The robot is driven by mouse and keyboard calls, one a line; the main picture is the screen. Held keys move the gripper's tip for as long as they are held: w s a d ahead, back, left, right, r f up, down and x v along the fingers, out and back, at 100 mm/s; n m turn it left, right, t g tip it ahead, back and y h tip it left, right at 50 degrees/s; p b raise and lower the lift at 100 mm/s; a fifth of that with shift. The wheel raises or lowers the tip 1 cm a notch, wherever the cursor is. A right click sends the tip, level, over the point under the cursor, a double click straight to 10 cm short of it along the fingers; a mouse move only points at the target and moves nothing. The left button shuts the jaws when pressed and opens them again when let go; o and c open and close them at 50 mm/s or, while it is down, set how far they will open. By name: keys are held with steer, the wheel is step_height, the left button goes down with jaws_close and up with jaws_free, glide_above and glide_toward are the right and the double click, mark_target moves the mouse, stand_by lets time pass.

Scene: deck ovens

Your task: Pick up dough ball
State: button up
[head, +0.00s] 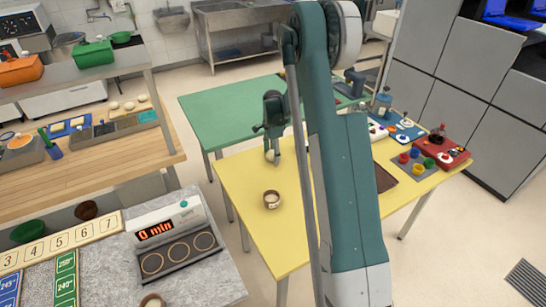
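A small pale round thing (270,157), which looks like a dough ball, is at the far left part of the yellow table (240,190). My gripper (273,149) points down right at it, with the fingers at or around its top. The fingers are small here and partly merge with the ball, so I cannot tell whether they are open or shut, or whether they touch it. Several other pale dough balls (129,105) lie on the wooden counter's back shelf at the left.
A small round bowl (272,199) stands on the yellow table just nearer than my gripper. A green table (215,105) adjoins behind. Red (442,150) and blue (405,130) trays with small items are at the right.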

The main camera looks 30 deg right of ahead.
steer(key=c, duration=0.9)
steer(key=shift+r, duration=0.15)
steer(key=shift+r+p, duration=0.3)
steer(key=shift+r, duration=4.6)
